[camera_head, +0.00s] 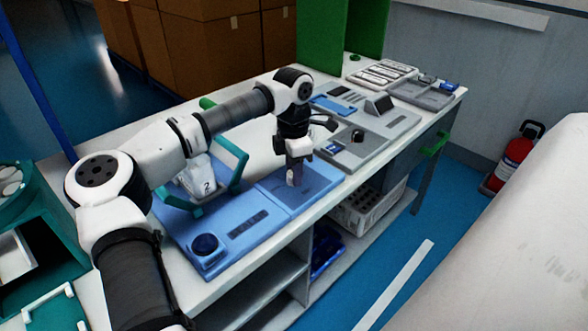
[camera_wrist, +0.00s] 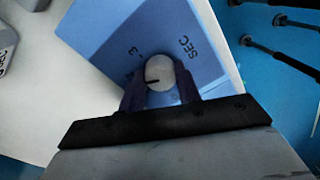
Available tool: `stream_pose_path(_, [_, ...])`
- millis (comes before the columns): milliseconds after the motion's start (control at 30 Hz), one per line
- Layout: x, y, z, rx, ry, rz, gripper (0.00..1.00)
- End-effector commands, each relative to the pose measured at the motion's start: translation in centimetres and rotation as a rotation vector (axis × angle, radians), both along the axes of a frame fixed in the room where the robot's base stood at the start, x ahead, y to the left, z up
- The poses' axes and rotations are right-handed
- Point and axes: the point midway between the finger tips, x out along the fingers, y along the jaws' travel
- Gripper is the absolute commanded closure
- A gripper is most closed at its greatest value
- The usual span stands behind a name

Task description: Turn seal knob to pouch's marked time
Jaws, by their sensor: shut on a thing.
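The seal knob (camera_wrist: 160,72) is a pale grey round dial on a blue panel (camera_wrist: 110,38). Its dark pointer line points left in the wrist view. A "3" is printed to its upper left and "SEC" to its upper right; other marks are hidden. My gripper (camera_wrist: 160,90) is shut on the knob, one dark finger on each side. In the head view my gripper (camera_head: 293,180) points down at the blue sealer (camera_head: 240,240), hiding the knob. A white pouch-like piece (camera_head: 197,180) marked "2" stands by the teal frame.
A dark blue round button (camera_head: 205,245) is at the sealer's near end. A grey device (camera_head: 370,135) and trays (camera_head: 420,92) stand farther along the bench. Teal bins (camera_head: 25,195) are at the left. A red extinguisher (camera_head: 515,155) stands by the wall.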

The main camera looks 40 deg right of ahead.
Motion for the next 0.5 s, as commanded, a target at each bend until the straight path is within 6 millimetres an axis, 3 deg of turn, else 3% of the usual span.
stream_pose_path(167, [0.03, -0.11, 0.16, -0.005, -0.001, 0.001, 0.9])
stream_pose_path(200, [0.03, -0.11, 0.16, -0.005, -0.001, 0.001, 0.62])
stream_pose_path(333, [0.02, -0.07, 0.11, -0.003, -0.001, 0.001, 0.45])
stream_pose_path(500, [0.01, -0.05, 0.06, -0.002, 0.0, 0.001, 0.45])
